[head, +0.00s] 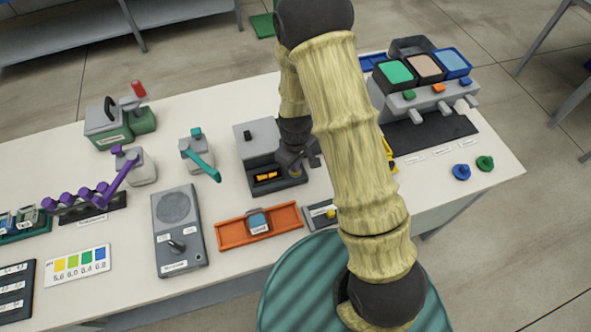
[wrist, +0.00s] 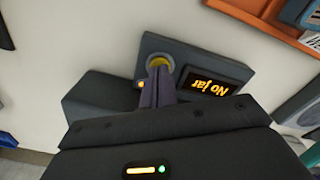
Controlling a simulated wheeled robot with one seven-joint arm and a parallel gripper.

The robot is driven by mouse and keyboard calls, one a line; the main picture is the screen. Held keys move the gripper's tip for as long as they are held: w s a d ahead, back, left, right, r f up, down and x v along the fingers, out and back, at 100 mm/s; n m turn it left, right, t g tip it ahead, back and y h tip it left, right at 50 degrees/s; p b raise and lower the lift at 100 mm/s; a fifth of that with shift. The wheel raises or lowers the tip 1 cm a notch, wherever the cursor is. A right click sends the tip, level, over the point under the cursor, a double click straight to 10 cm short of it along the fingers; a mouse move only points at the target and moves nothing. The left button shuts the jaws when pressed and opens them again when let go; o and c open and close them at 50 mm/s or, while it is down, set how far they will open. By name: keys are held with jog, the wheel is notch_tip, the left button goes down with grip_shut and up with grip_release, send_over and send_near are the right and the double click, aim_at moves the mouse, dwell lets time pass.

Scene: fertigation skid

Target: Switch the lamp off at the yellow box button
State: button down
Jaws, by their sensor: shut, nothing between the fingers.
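A yellow object (head: 390,152) shows only as a thin strip behind my arm in the head view. It may be the yellow box; its button and any lamp on it are hidden. My gripper (head: 298,168) is shut and empty, over the front of a dark grey device (head: 258,150). In the wrist view, my fingertips (wrist: 158,82) are at a round yellow button (wrist: 187,62) in a grey ring on that device. I cannot tell whether they touch it. A small orange light (wrist: 141,85) glows beside the fingers. The device's display (wrist: 218,88) reads "No jar" in orange.
A grey speaker-like box (head: 178,230) and a teal-handled device (head: 200,158) stand left. Blue (head: 461,172) and green (head: 485,163) knobs lie right.

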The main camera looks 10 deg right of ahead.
jog(key=shift+f, duration=0.35)
dwell(0.3)
jog(key=shift+r+p, duration=2.65)
jog(key=shift+r, duration=0.9)
jog(key=s+d+r+m+t, duration=0.1)
jog(key=s+d+r+m, duration=0.3)
jog(key=r, duration=0.5)
jog(key=s+d+r+m+t, duration=0.1)
jog(key=s+d+r+m, duration=0.3)
jog(key=r, duration=0.6)
jog(key=shift+s+d+t, duration=0.3)
jog(key=shift+s+d, duration=0.3)
jog(key=shift+s, duration=0.6)
